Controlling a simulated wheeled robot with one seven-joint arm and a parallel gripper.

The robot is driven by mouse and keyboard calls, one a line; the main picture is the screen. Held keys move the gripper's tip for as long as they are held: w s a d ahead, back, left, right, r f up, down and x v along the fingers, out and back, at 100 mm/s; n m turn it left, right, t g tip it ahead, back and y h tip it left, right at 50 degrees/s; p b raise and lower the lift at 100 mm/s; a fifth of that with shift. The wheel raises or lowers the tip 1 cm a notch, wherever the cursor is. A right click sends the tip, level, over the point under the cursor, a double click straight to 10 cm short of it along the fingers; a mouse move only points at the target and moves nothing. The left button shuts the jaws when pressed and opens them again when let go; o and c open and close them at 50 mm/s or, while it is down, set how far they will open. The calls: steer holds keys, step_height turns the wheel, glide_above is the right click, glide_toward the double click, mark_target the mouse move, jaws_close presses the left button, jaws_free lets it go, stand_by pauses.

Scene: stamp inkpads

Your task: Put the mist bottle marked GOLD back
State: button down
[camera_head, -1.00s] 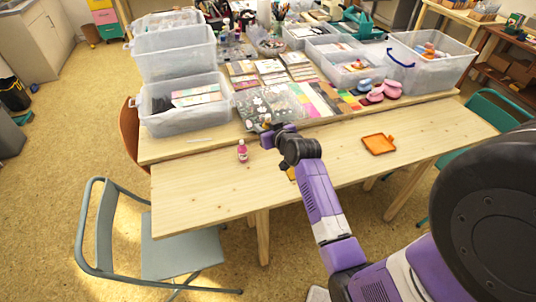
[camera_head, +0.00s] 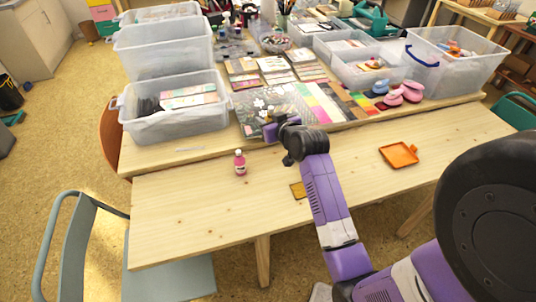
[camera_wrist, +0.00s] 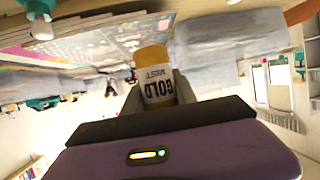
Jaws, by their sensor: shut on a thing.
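In the head view my gripper (camera_head: 270,130) is over the rear strip of the table, at the front edge of a flowered sheet (camera_head: 262,106). The bottle cannot be made out clearly there, and I cannot tell how high it is held.
A pink bottle (camera_head: 240,164) stands left of my arm on the wooden table (camera_head: 200,215). An orange tray (camera_head: 399,153) lies to the right, and a yellow piece (camera_head: 298,190) lies beside my arm. Clear crates (camera_head: 175,122) line the back. The front left is clear.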

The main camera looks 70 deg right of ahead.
step_height(320, 180, down, 15)
steer(key=shift+r+b, duration=0.15)
steer(key=shift+b, duration=0.5)
steer(key=shift+f, duration=0.25)
steer(key=c, duration=1)
jaws_free()
steer(key=shift+r, duration=0.1)
